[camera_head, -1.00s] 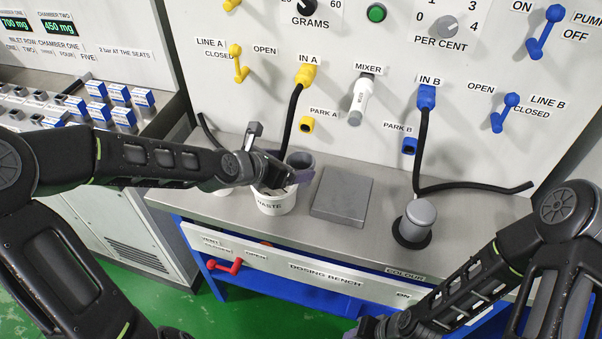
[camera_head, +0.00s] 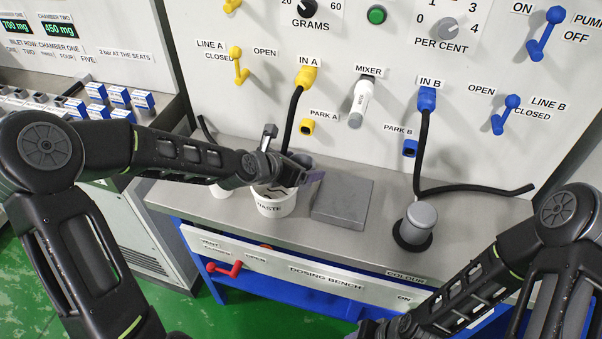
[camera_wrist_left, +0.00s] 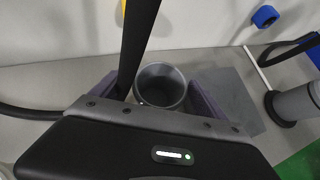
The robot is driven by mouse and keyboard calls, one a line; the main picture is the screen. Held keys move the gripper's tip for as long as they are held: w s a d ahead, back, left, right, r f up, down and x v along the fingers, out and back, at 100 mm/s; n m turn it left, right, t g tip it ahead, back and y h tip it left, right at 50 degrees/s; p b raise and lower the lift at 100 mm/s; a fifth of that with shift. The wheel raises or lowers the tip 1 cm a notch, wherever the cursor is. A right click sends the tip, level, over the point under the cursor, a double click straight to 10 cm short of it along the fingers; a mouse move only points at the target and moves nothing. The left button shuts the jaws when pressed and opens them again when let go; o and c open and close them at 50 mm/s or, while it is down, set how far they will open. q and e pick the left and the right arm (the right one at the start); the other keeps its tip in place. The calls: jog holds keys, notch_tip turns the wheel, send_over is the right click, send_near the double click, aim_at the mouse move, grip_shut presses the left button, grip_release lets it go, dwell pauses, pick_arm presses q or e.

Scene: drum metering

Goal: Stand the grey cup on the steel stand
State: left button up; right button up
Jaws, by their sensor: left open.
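The grey cup (camera_head: 302,159) is behind the white WASTE tub, mostly hidden by my left gripper in the head view. In the left wrist view the cup (camera_wrist_left: 162,83) is open-topped and upright, between the two purple fingers. My left gripper (camera_head: 305,178) is open, its fingers on either side of the cup; contact cannot be made out. The steel stand (camera_head: 343,203) is a flat grey square block on the bench, just right of the gripper. It also shows in the left wrist view (camera_wrist_left: 235,95), with nothing on it. My right gripper (camera_head: 368,329) is barely visible at the bottom edge.
The WASTE tub (camera_head: 275,207) stands in front of the cup, below my left wrist. A grey lidded cylinder (camera_head: 417,220) stands on a black ring to the right. Hoses hang from the panel (camera_head: 330,95) behind. The bench is clear between stand and cylinder.

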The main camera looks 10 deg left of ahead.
pick_arm(q)
jog(key=shift+c, duration=0.4)
jog(key=c, duration=1.5)
notch_tip(320, 180, up, 10)
dwell(0.6)
